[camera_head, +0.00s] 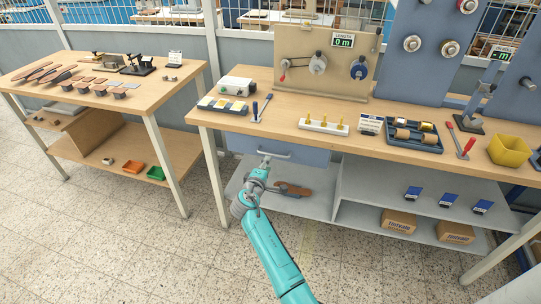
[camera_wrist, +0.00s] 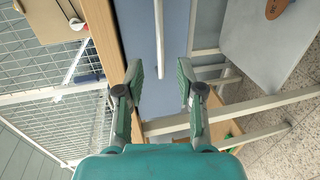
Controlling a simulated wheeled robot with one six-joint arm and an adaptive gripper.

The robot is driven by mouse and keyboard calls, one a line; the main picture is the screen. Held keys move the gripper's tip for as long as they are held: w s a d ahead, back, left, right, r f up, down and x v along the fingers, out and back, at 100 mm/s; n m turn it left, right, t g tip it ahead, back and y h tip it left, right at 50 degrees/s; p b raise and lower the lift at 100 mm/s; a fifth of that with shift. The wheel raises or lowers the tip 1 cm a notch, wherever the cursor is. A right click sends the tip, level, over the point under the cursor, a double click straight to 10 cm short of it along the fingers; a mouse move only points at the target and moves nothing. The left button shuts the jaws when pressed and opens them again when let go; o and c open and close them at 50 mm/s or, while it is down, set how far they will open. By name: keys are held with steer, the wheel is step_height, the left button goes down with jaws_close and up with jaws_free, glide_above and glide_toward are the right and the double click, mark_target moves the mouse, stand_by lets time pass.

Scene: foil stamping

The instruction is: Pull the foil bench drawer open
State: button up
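The foil bench drawer (camera_head: 306,155) is a blue-grey front under the left part of the wooden bench top. It looks closed. Its pale bar handle (camera_head: 275,154) runs along the front. In the wrist view the drawer front (camera_wrist: 140,28) stands behind the handle (camera_wrist: 158,40). My gripper (camera_head: 264,162) is at the handle's left part. In the wrist view my gripper (camera_wrist: 159,68) is open, with one finger on each side of the handle's near end. I cannot tell how deep the bar sits between the fingers, and no contact shows.
Below the drawer, a grey shelf (camera_head: 310,204) holds a brown-handled tool (camera_head: 292,189). A bench leg (camera_head: 214,180) stands left of my gripper. The bench top carries a white box (camera_head: 237,86), a yellow-pegged block (camera_head: 324,125) and a yellow bin (camera_head: 508,151). The floor in front is clear.

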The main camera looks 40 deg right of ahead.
mark_target(273, 155)
steer(key=x, duration=0.8)
steer(key=shift+w+d, duration=0.25)
steer(key=shift+d, duration=0.1)
jaws_close()
